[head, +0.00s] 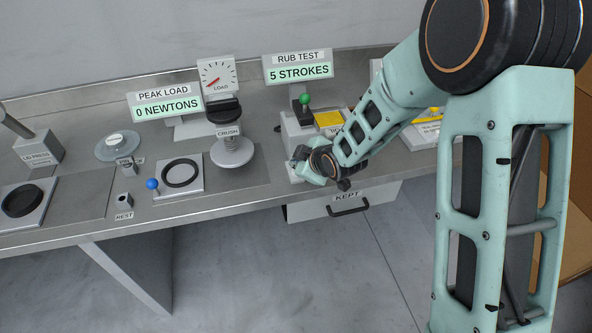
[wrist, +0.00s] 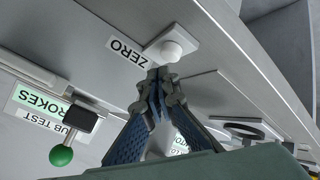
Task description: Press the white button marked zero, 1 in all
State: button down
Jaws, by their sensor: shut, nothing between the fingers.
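The white button (wrist: 171,50) is a round dome on a small pale square plate, beside a label reading ZERO (wrist: 128,50), in the wrist view. My gripper (wrist: 162,76) is shut and empty. Its blue-grey fingers come together just below the button in the wrist view, close to the plate's edge. I cannot tell whether the tips touch the plate. In the head view my arm reaches to the bench's front edge, and the button and fingertips are hidden there.
A rub test display (head: 297,69) reads 5 strokes, and a peak load display (head: 166,104) reads 0 newtons. A green-knobbed lever (head: 304,99) stands near my arm and also shows in the wrist view (wrist: 62,155). A crush press (head: 231,150) stands left of my gripper. A KEPT drawer (head: 345,203) is below.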

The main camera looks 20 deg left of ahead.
jog(key=shift+f, duration=0.1)
jog(key=shift+f+b, duration=0.35)
jog(key=shift+b, duration=0.35)
jog(key=shift+f+b, duration=0.5)
jog(key=shift+b, duration=0.1)
dwell(0.6)
jog(key=shift+r, duration=0.1)
jog(key=shift+r+p, duration=0.5)
jog(key=shift+r, duration=0.35)
jog(key=shift+r+p, duration=1.7)
jog(key=shift+r, duration=0.9)
jog(key=shift+f, duration=0.1)
